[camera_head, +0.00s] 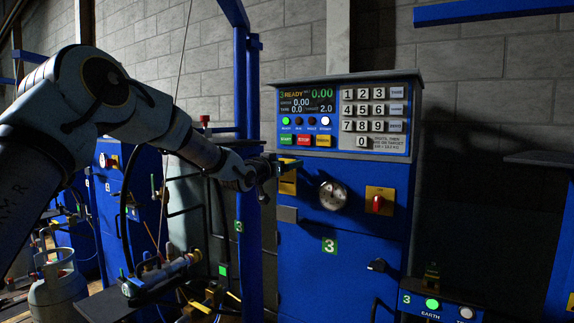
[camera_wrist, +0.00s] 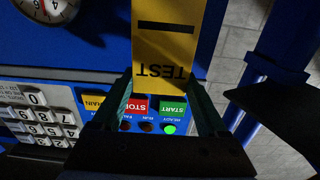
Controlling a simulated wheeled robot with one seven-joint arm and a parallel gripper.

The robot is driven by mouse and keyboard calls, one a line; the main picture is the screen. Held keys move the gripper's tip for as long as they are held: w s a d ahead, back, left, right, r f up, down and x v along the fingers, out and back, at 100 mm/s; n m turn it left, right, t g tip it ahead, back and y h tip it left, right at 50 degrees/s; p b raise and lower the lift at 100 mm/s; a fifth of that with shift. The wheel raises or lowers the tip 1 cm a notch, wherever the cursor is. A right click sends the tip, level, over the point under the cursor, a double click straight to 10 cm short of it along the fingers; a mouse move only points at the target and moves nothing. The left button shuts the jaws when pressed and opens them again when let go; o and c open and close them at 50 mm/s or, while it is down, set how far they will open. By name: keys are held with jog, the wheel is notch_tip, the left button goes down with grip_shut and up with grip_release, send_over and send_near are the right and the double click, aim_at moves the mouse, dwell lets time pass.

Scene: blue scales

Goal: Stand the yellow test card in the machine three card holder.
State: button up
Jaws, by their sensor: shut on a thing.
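The yellow test card (camera_wrist: 168,38), marked TEST with a black bar, is held between the fingers of my gripper (camera_wrist: 166,88) in the wrist view. In the head view the card (camera_head: 288,182) shows at the left front of blue machine three (camera_head: 345,245), beside my gripper (camera_head: 270,168). A small grey ledge (camera_head: 287,214), possibly the card holder, juts from the machine just below the card. The card appears apart from it, with a blue gap between. The holder's slot cannot be made out.
Machine three carries a keypad (camera_head: 376,118), a round gauge (camera_head: 333,195) and a red switch (camera_head: 377,203) near the card. A blue post (camera_head: 246,130) stands close left of my gripper. A gas cylinder (camera_head: 57,290) and a clamp bench (camera_head: 155,282) are lower left.

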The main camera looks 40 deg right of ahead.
aim_at(287, 189)
jog(key=shift+a, duration=0.15)
jog(key=shift+f+b, duration=3.05)
jog(key=shift+f, duration=0.15)
jog(key=shift+f+b, duration=0.8)
jog(key=shift+f, duration=0.15)
jog(key=o, duration=1.4)
jog(key=b+v, duration=0.3)
jog(key=v, duration=0.7)
jog(key=shift+s+a, duration=0.1)
jog(key=shift+a, duration=0.25)
